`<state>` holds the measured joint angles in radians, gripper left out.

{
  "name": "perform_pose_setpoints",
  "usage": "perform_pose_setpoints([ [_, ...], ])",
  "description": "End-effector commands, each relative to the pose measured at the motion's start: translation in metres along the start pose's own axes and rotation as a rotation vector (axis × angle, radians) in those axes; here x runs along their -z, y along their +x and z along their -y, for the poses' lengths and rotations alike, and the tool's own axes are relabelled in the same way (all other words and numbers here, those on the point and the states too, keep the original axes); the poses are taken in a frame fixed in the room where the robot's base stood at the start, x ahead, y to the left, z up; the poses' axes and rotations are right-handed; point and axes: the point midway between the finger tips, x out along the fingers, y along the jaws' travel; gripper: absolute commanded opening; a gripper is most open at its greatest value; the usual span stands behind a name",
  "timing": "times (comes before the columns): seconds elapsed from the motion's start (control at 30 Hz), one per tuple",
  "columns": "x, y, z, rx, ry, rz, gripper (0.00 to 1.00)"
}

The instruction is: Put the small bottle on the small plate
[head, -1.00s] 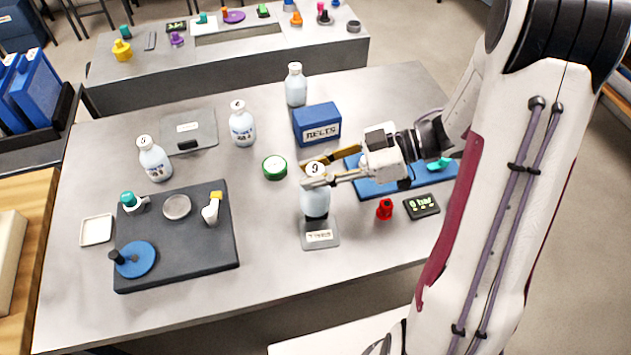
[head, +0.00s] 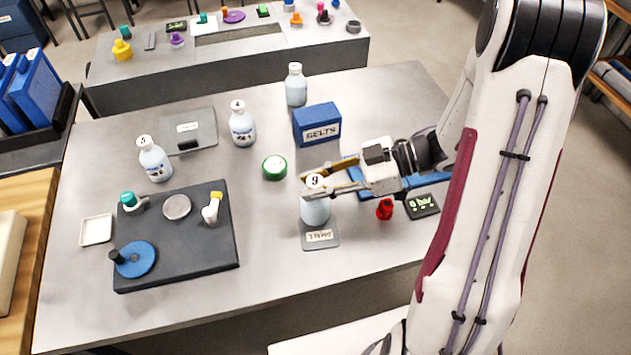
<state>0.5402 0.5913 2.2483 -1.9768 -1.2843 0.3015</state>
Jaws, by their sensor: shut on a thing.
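A pale blue bottle with a white cap marked 9 (head: 315,209) stands upright at the front middle of the table. My gripper (head: 311,185) comes in from the right and is shut on its neck, its fingers partly hiding the neck. The small grey plate (head: 320,241) with a white label is directly under the bottle. The bottle's base is over the plate's far part and looks to be at or very near its surface; I cannot tell whether it touches.
Similar bottles (head: 154,160), (head: 242,125) and (head: 296,86) stand farther back. A larger grey plate (head: 204,128) lies at the back left. A dark board (head: 185,258) with fittings is left. A green-rimmed disc (head: 274,168), blue box (head: 317,126) and red piece (head: 384,209) are nearby.

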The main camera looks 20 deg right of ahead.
Motion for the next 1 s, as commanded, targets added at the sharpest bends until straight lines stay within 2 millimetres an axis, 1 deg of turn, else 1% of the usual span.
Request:
perform_pose_setpoints([
  [0.07, -0.001, 0.001, 0.000, 0.000, 0.001, -0.001, 0.00],
  [0.1, -0.001, 0.001, 0.000, 0.000, 0.001, 0.000, 0.33],
  [0.13, -0.001, 0.001, 0.000, 0.000, 0.000, 0.000, 0.40],
  [0.67, 0.002, -0.001, 0.000, -0.001, -0.001, 0.000, 0.40],
  [0.87, 0.001, -0.016, -0.001, -0.003, -0.001, 0.000, 0.40],
  [1.0, 0.001, -0.032, -0.001, -0.003, -0.001, 0.000, 0.40],
])
